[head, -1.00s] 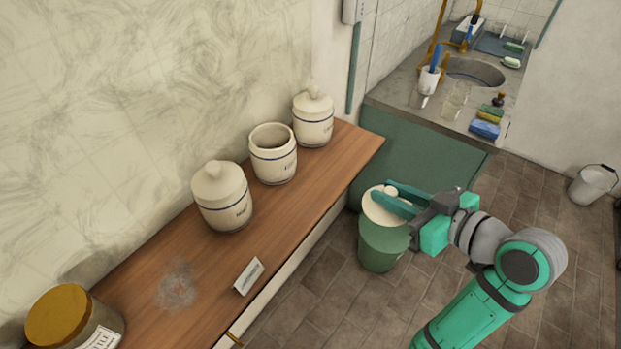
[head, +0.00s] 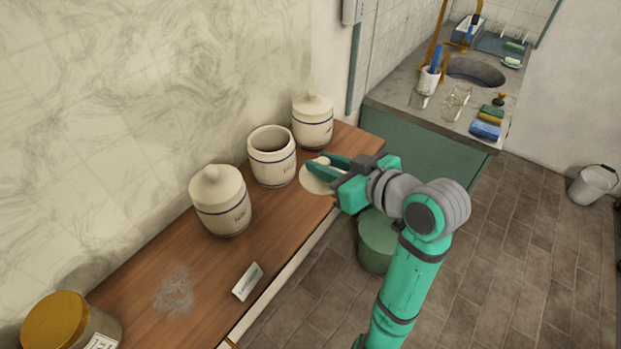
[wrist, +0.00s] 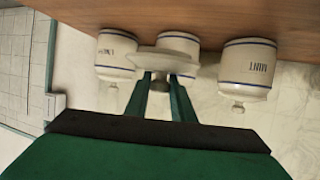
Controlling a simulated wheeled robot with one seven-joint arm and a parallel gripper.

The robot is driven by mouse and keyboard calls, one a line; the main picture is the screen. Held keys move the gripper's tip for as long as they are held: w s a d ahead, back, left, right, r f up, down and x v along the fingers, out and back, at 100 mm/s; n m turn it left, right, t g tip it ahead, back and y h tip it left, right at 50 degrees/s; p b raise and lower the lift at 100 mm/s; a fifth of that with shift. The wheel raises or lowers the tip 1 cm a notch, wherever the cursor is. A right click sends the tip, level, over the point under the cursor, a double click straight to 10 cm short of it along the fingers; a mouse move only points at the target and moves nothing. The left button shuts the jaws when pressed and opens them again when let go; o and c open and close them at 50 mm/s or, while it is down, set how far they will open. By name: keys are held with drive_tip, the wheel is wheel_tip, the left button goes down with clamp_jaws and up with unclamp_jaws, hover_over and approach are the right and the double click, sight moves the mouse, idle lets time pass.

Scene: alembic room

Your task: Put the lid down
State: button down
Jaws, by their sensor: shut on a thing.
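The cream lid (head: 317,179) is held by its knob in my gripper (head: 322,164), beside the open jar at the counter's front edge. In the wrist view the lid (wrist: 163,58) shows edge-on between my green fingers (wrist: 160,85), which are shut on its knob. The open cream jar (head: 272,158) with a blue band stands lidless in the middle of the row. In the wrist view this jar (wrist: 180,41) is partly hidden behind the lid. Whether the lid touches the wooden counter (head: 265,240) I cannot tell.
Lidded jars stand on either side, one on the left (head: 221,202) and one on the right (head: 312,121). A small label card (head: 247,282) and a yellow-lidded jar (head: 62,325) are nearer. A green bin (head: 377,245) stands on the floor. Bare counter lies in front of the jars.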

drive_tip(key=w+a, duration=0.2)
drive_tip(key=a, duration=0.1)
drive_tip(key=shift+f, duration=0.2)
drive_tip(key=shift+s+d+f, duration=0.1)
drive_tip(key=shift+d+f, duration=0.1)
drive_tip(key=shift+f, duration=0.9)
drive_tip(key=shift+a+f, duration=0.1)
drive_tip(key=shift+f, duration=0.3)
wheel_tip(320, 180, down, 3)
drive_tip(key=shift+r, duration=0.1)
drive_tip(key=shift+a+f, duration=0.1)
drive_tip(key=shift+f, duration=0.3)
drive_tip(key=c, duration=1.5)
unclamp_jaws()
